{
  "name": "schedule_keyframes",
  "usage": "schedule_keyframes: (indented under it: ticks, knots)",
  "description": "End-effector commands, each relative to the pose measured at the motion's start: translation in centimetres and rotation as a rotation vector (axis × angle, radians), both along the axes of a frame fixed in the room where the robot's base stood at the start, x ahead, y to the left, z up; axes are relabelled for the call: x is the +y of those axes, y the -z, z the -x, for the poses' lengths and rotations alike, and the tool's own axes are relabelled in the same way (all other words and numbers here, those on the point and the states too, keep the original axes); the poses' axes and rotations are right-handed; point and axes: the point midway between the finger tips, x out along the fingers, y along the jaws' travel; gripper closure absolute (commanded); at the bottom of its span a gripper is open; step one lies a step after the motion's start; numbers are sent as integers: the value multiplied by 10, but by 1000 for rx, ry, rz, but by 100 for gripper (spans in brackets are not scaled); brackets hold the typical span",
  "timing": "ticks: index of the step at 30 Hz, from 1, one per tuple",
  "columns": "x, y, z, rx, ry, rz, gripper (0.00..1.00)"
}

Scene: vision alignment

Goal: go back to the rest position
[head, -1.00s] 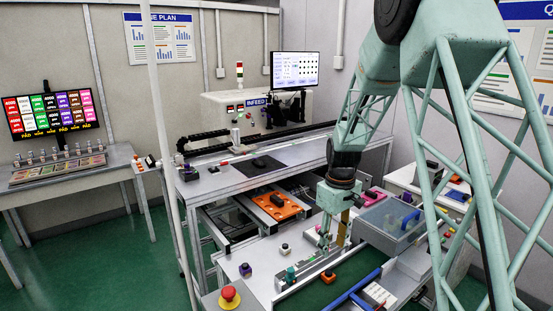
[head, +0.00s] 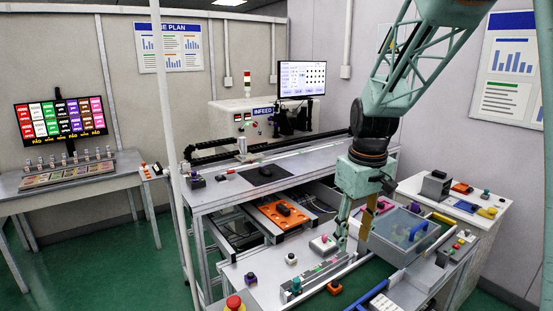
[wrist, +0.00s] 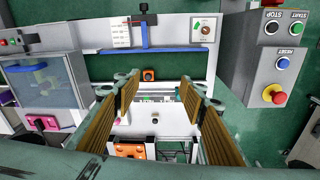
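My gripper (head: 355,238) hangs pointing down over the lower workbench (head: 262,262), in front of the clear-lidded box (head: 402,238). In the wrist view my gripper (wrist: 158,100) shows two fingers with ribbed tan pads spread wide apart. Nothing is between the pads. A grey bench surface with a small dark round thing lies below and beyond the fingers. Whether the fingertips touch anything cannot be told.
A long grey fixture (head: 318,279) lies on the bench beside the gripper. A pink-and-grey button box (head: 323,245) and an orange block (head: 334,288) are close by. An upper bench with a monitor (head: 300,79) stands behind. Open green floor (head: 130,262) lies left.

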Motion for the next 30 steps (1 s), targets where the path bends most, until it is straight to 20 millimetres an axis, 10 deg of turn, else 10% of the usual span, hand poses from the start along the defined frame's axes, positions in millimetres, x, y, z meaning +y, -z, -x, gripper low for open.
schedule_keyframes:
  ticks: [30]
  knots:
    - [0, -108, 148, -97, 164, -24, 62]
